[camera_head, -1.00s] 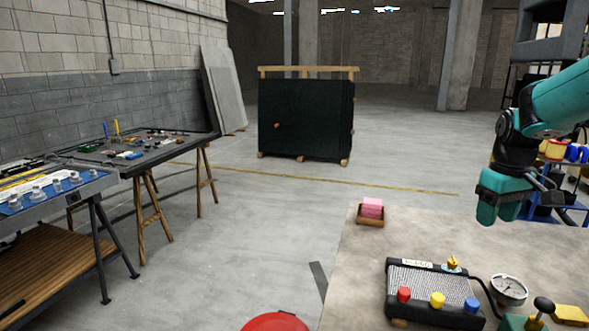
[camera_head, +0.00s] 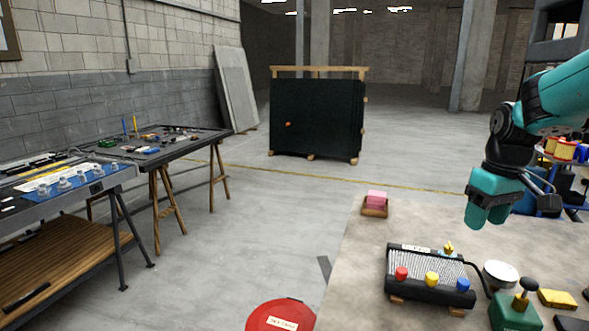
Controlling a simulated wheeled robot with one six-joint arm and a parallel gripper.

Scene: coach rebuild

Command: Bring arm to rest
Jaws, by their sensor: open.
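My teal and black arm (camera_head: 555,103) reaches in from the right edge and bends down at its wrist. My gripper (camera_head: 487,222) hangs above the pale table (camera_head: 410,225), pointing down. Its teal fingers look close together from this angle, and I see nothing held between them. It is apart from everything on the table.
A red lid (camera_head: 280,316) is on the floor. Workbenches (camera_head: 190,142) line the left. The middle floor is clear.

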